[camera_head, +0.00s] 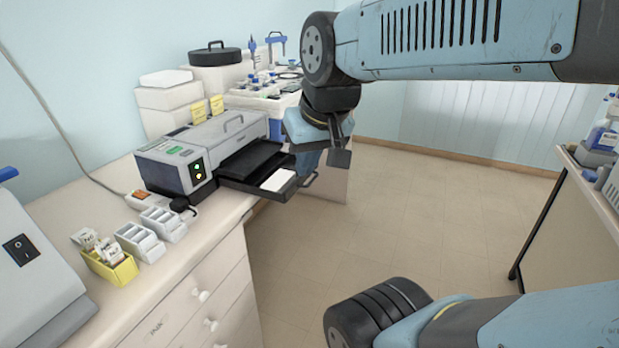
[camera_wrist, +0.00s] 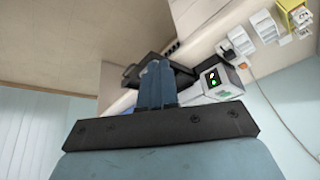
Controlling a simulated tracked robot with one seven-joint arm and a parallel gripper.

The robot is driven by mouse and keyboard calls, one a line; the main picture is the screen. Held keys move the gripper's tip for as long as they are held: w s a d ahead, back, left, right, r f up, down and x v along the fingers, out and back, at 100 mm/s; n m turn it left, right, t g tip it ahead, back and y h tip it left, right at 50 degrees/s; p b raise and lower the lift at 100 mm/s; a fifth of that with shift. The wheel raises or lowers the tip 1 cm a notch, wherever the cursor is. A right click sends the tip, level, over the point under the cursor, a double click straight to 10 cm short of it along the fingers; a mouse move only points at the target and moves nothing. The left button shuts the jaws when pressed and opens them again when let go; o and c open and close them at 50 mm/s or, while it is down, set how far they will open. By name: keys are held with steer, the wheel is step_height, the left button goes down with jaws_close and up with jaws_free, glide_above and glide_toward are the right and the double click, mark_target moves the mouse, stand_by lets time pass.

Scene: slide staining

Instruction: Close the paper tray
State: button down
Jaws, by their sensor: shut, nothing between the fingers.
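The paper tray (camera_head: 237,181) is a black drawer pulled out from the front of the grey-and-black printer (camera_head: 188,158). A white stack of paper (camera_head: 279,180) lies at its outer end, and a handle (camera_head: 308,179) sticks out at its front. My gripper (camera_head: 309,160) hangs just beyond the tray's outer end; from the head view I cannot tell whether it touches the tray. In the wrist view my gripper's fingers (camera_wrist: 156,84) are together, with the tray (camera_wrist: 146,65) partly hidden behind them and the printer (camera_wrist: 218,82) to the right.
White racks (camera_head: 140,241) and a yellow holder (camera_head: 110,268) stand on the counter in front of the printer. White boxes (camera_head: 170,100) and a crowded bench (camera_head: 268,90) are behind it. The floor (camera_head: 420,220) to the right is clear.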

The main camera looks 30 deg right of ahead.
steer(key=w+d+f+m+g+y, duration=0.3)
steer(key=w+d+f+m+y, duration=0.45)
steer(key=w+f+m, duration=0.4)
steer(key=w+d+f+m+t+y, duration=0.15)
steer(key=d+f+m+t, duration=0.3)
steer(key=d+m, duration=0.45)
steer(key=w+d+f+m+t+y, duration=0.15)
steer(key=d+f+m+t, duration=0.4)
steer(key=d, duration=0.55)
steer(key=w+a+f+m, duration=0.1)
steer(key=w+a, duration=0.7)
steer(key=w, duration=0.2)
steer(key=shift+w+a+f+m+h, duration=0.25)
steer(key=shift+a+f+m+h, duration=0.05)
steer(key=shift+a+h, duration=0.15)
steer(key=shift+d, duration=0.1)
